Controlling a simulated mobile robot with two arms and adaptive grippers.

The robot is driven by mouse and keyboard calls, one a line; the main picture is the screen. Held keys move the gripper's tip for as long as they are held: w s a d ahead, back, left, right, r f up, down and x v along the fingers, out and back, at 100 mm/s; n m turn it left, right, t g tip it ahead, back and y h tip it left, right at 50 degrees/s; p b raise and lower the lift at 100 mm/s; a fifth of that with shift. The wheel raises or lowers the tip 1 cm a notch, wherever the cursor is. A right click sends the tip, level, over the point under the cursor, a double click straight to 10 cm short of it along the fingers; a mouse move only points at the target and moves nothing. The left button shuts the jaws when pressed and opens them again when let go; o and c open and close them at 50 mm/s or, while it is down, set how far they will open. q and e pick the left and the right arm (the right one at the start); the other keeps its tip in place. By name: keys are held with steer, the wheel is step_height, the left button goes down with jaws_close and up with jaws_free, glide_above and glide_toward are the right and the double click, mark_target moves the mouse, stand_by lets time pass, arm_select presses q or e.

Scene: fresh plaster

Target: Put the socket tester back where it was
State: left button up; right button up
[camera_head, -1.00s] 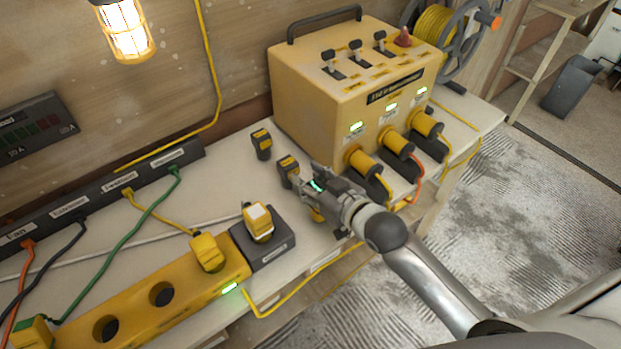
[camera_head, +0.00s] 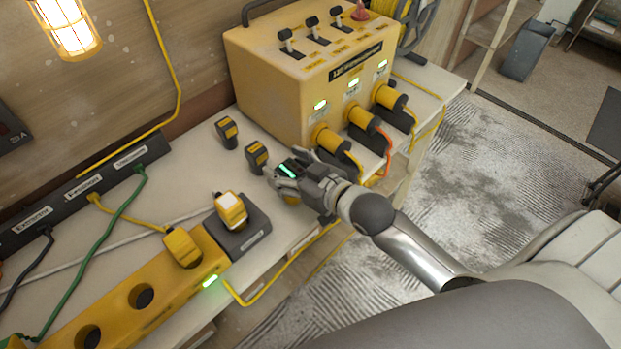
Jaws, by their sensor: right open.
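Which piece is the socket tester I cannot tell for certain. Two small black-and-yellow devices, a rear one (camera_head: 228,133) and a front one (camera_head: 256,157), stand apart on the bench left of the yellow power box. A yellow unit with a white face (camera_head: 230,209) sits on a dark labelled base (camera_head: 244,236). My right gripper (camera_head: 284,181) is open, low over the bench edge, just right of and in front of the front black-and-yellow device. A bit of yellow (camera_head: 292,201) shows under it, mostly hidden by its fingers. My left gripper is out of view.
The yellow power box (camera_head: 280,85) with switches and several plugged cables stands behind my right gripper. A yellow socket strip (camera_head: 115,312) lies front left. A dark labelled strip (camera_head: 60,208) with cables runs along the wall.

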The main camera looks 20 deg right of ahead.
steer(key=b+v, duration=0.1)
steer(key=v, duration=0.8)
stand_by(0.4)
steer(key=shift+s+d+f, duration=0.1)
steer(key=shift+s+f, duration=0.05)
steer(key=shift+f, duration=0.2)
steer(key=s+d+f+m+g+h, duration=0.15)
steer(key=s+f+g+h, duration=0.35)
steer(key=s+f+g, duration=0.75)
steer(key=s+f, duration=0.3)
steer(key=f, duration=2.4)
steer(key=s+d+f, duration=0.2)
steer(key=s+f, duration=1.4)
steer(key=s, duration=0.1)
steer(key=shift+s+d+f, duration=0.3)
steer(key=shift+d+f, duration=0.1)
